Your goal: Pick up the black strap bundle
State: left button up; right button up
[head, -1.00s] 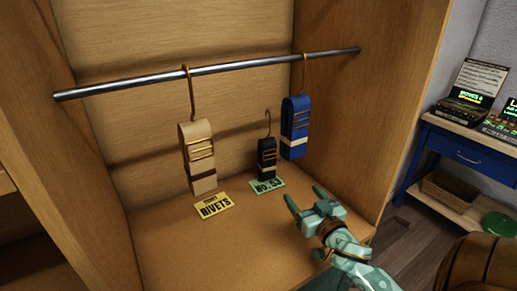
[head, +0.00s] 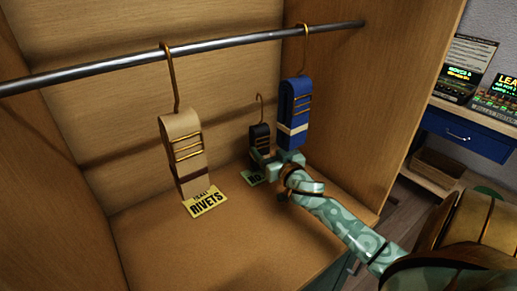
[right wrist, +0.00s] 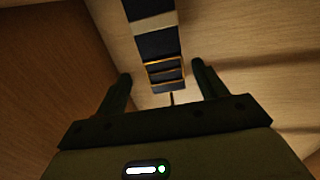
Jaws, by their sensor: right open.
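The black strap bundle (head: 260,136), with gold bars and a thin hook, stands upright on the cabinet floor, its hook below the rail. My right gripper (head: 274,158) is open in front of it and hides its lower part. In the right wrist view, a dark strap bundle (right wrist: 165,72) with gold bars and a pale band shows between the fingertips of the right gripper (right wrist: 161,72). I see clear space on both sides of it; whether it is fully between the fingers in depth I cannot tell. My left gripper is not in view.
A blue strap bundle (head: 293,112) hangs from the metal rail (head: 225,40) just right of the black one, close above my right gripper. A tan bundle (head: 184,150) hangs at the left by a RIVETS card (head: 207,202). A green card (head: 254,178) is partly hidden. The front floor is clear.

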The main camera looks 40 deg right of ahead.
aim_at(263, 143)
jog(key=x, duration=0.3)
jog(key=b+x, duration=0.1)
jog(key=x, duration=0.2)
jog(key=shift+a, duration=0.25)
jog(key=shift+r, duration=0.1)
jog(key=c, duration=1.2)
